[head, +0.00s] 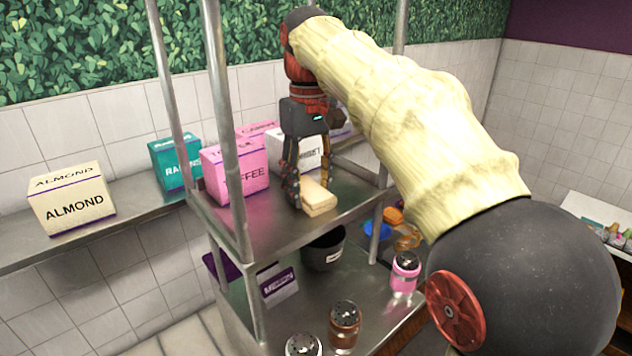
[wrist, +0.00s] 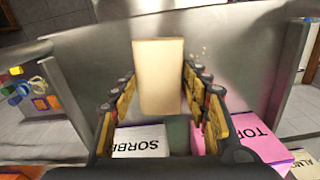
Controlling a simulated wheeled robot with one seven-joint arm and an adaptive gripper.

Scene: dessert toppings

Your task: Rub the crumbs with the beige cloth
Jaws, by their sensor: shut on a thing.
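The beige cloth (head: 317,197) is a folded block on the upper metal shelf in the head view. In the wrist view the cloth (wrist: 158,75) stands between the fingers of my gripper (wrist: 160,105). My gripper (head: 306,192) is shut on the cloth, low over the shelf. Small tan crumbs (wrist: 200,52) lie on the metal surface to the right of the cloth in the wrist view. I cannot make out crumbs in the head view.
On the shelf (head: 264,226), pink toffee (head: 236,172) and white sorbet (head: 290,147) boxes stand close to my gripper. Metal posts (head: 228,130) rise at the shelf's edges. Almond (head: 72,205) and teal (head: 174,162) boxes stand on the wall ledge. Shakers (head: 405,272) stand below.

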